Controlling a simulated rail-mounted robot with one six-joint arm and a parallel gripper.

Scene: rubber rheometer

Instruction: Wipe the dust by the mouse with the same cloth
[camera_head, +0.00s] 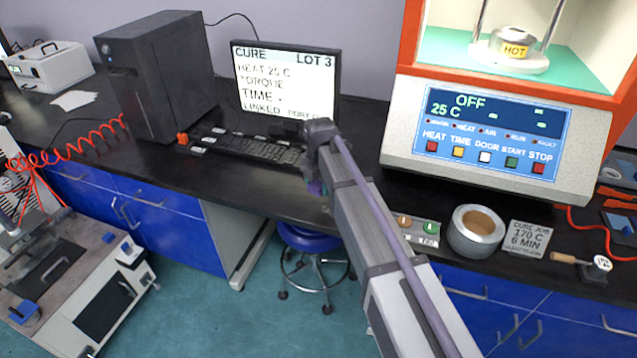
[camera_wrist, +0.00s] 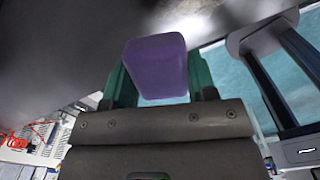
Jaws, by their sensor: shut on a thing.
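My gripper (camera_wrist: 158,84) is shut on a purple block-shaped thing, which I take to be the cloth (camera_wrist: 155,62), between its two green fingers in the wrist view. In the head view a small bit of purple (camera_head: 316,188) shows at the arm's end, over the front edge of the dark bench (camera_head: 215,178), right of the keyboard (camera_head: 250,147). I cannot tell whether the cloth touches the bench. The mouse is not visible; my arm covers part of the bench there. I cannot make out the dust for certain; a pale blurred patch (camera_wrist: 185,14) shows above the cloth in the wrist view.
A monitor (camera_head: 287,83) stands behind the keyboard, with a black computer tower (camera_head: 155,75) to its left. The rheometer (camera_head: 490,140) stands to the right. A metal ring (camera_head: 475,232) and a job plate (camera_head: 527,237) lie before it. A blue stool (camera_head: 308,238) is below the bench.

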